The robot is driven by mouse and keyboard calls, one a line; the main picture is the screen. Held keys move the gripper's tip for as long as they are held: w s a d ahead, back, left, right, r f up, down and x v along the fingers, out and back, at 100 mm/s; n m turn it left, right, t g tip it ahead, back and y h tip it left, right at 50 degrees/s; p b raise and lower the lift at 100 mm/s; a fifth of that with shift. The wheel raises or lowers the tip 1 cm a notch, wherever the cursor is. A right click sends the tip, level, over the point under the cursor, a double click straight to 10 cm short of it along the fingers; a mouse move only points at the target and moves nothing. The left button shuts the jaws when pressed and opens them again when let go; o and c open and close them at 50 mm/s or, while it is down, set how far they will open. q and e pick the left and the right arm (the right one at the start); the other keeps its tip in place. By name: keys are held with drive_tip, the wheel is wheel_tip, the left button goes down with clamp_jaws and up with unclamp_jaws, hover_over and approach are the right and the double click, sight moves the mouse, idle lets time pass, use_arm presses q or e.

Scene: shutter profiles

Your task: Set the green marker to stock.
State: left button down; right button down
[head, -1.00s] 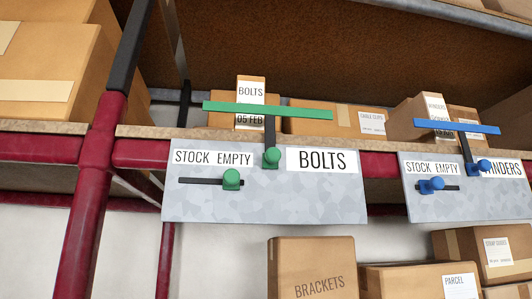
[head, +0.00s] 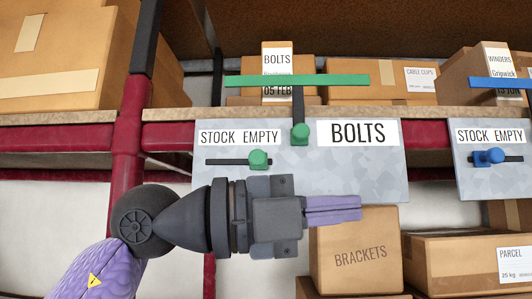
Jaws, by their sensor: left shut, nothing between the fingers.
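The green marker (head: 259,159) is a knob on a dark horizontal slot (head: 225,162) in the grey plate (head: 380,178) labelled BOLTS. It sits at the right part of the slot, under the word EMPTY; the STOCK end at the left is bare. A second green knob (head: 300,133) sits at the foot of a dark post carrying a green bar (head: 297,80). My left gripper (head: 358,208) is shut and empty, its purple fingers pointing right, below and right of the marker and apart from it in the picture. My right gripper is not in view.
A similar plate (head: 490,183) with a blue marker (head: 489,156) is at the right. A red upright (head: 128,150) stands at the left. A BRACKETS box (head: 356,250) is below the plate, near my fingers in the picture. Boxes fill the shelf behind the green bar.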

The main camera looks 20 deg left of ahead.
sight(265, 159)
use_arm(q)
drive_tip(key=s+a+r+n+t+y, duration=0.2)
drive_tip(key=a+r+n+t+y, duration=0.4)
drive_tip(key=a, duration=0.4)
drive_tip(key=shift+a+r+n+t+y, duration=0.15)
drive_tip(key=shift+r+n+t+y, duration=0.3)
drive_tip(key=shift+y, duration=0.75)
drive_tip(key=shift+f, duration=0.1)
drive_tip(key=p+x, duration=0.2)
drive_tip(key=x, duration=0.1)
drive_tip(key=p+x, duration=0.1)
drive_tip(key=x, duration=0.2)
drive_tip(key=p+x, duration=0.2)
drive_tip(key=x, duration=0.1)
drive_tip(key=shift+w+r+p, duration=0.25)
drive_tip(key=shift+w+p, duration=0.05)
drive_tip(key=shift+w, duration=0.05)
drive_tip(key=a, duration=0.1)
drive_tip(key=a+p, duration=0.1)
drive_tip(key=a, duration=0.1)
drive_tip(key=shift+s+a+r+p, duration=0.1)
drive_tip(key=shift+s+a+p, duration=0.05)
drive_tip(key=shift+s+p, duration=0.15)
drive_tip(key=shift+a, duration=0.15)
drive_tip(key=shift+w+d, duration=0.1)
drive_tip(key=shift+d, duration=0.1)
